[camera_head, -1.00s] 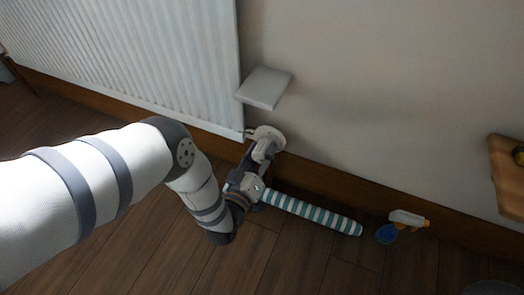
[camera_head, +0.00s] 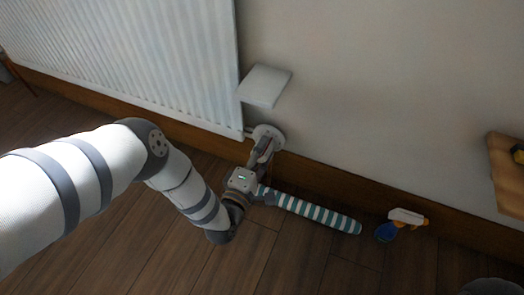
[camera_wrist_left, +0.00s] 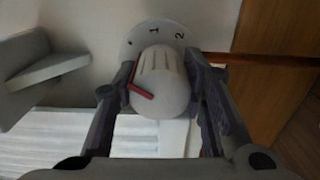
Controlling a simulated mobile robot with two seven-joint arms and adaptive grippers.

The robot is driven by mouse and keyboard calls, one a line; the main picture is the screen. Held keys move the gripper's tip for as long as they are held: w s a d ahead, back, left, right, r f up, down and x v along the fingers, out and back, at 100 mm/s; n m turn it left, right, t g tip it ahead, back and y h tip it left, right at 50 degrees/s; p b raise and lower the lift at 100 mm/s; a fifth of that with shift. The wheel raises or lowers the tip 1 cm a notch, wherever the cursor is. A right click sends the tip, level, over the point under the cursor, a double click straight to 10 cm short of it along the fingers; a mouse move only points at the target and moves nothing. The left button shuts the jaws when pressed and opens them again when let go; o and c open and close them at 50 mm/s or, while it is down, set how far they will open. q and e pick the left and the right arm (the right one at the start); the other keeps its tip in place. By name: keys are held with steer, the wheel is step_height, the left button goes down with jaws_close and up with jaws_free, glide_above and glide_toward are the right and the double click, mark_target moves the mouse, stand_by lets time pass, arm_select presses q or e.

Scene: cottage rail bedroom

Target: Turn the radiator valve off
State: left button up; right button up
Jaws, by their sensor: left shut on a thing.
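The radiator valve (camera_head: 272,131) is a pale knob with a round plate, low on the wall just right of the radiator (camera_head: 130,60). My left gripper (camera_head: 262,151) reaches it from below and is shut on it, hiding much of it in the head view. In the left wrist view the ribbed knob (camera_wrist_left: 162,70) sits between both fingers. A red pointer (camera_wrist_left: 141,90) lies on its left side. The plate (camera_wrist_left: 150,35) behind shows the numbers 1 and 2; other marks are unclear.
A pale square shelf (camera_head: 265,85) juts from the wall above the valve. A wooden piece of furniture (camera_head: 507,175) stands at the right edge.

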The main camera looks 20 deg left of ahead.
arm_select(q)
steer(key=n+b, duration=0.1)
steer(key=n, duration=0.5)
steer(key=shift+d, duration=0.1)
steer(key=shift+s+n, duration=0.1)
steer(key=shift+n, duration=0.3)
stand_by(0.3)
steer(key=o, duration=1.2)
steer(key=shift+c, duration=0.2)
steer(key=s, duration=1.2)
steer(key=shift+a, duration=0.25)
